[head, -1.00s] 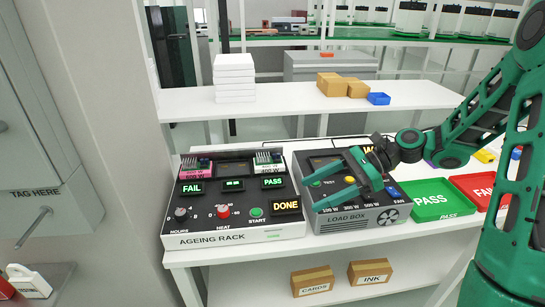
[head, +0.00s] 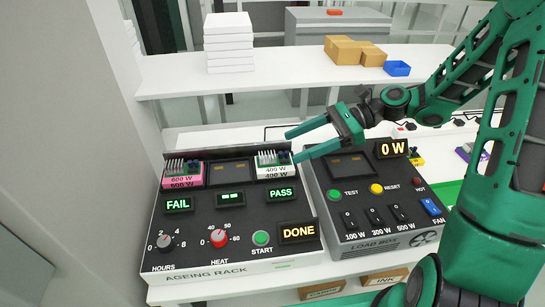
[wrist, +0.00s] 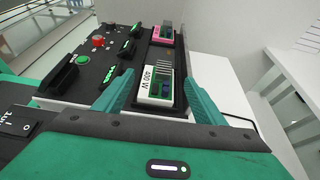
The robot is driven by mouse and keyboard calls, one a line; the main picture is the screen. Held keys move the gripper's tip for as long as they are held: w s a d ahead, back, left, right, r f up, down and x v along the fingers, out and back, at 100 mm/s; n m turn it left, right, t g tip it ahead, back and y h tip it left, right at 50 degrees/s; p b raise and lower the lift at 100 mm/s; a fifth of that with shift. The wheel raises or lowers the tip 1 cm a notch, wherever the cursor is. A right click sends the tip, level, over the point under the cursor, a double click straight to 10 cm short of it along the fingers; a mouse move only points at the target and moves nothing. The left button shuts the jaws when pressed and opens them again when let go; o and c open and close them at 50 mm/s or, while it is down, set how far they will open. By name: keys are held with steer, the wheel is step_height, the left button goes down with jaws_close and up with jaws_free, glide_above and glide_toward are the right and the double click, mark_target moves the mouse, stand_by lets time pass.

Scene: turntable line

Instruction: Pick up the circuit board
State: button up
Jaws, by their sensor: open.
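Two circuit boards with silver fins sit in slots of the black ageing rack (head: 160,215). The pink-based one marked 600 W (head: 182,180) is in the left slot above a lit FAIL sign. My gripper (head: 295,146) is open and empty, just right of and above the white board. In the wrist view the white board (wrist: 154,100) shows between the two spread fingers, with the pink board (wrist: 163,36) beyond. Contact cannot be told.
The load box (head: 360,225) stands right of the rack, its display reading 0 W. The rack shows a lit DONE sign (head: 297,232). Behind, a white shelf holds stacked white boxes (head: 228,42), cardboard boxes (head: 355,50) and a blue bin (head: 397,68).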

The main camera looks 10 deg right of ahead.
mark_target(273, 155)
steer(key=shift+f+x, duration=0.25)
steer(key=shift+x, duration=1.2)
steer(key=shift+f+x, duration=0.25)
steer(key=shift+x, duration=2.25)
steer(key=shift+d, duration=0.1)
steer(key=c, duration=1)
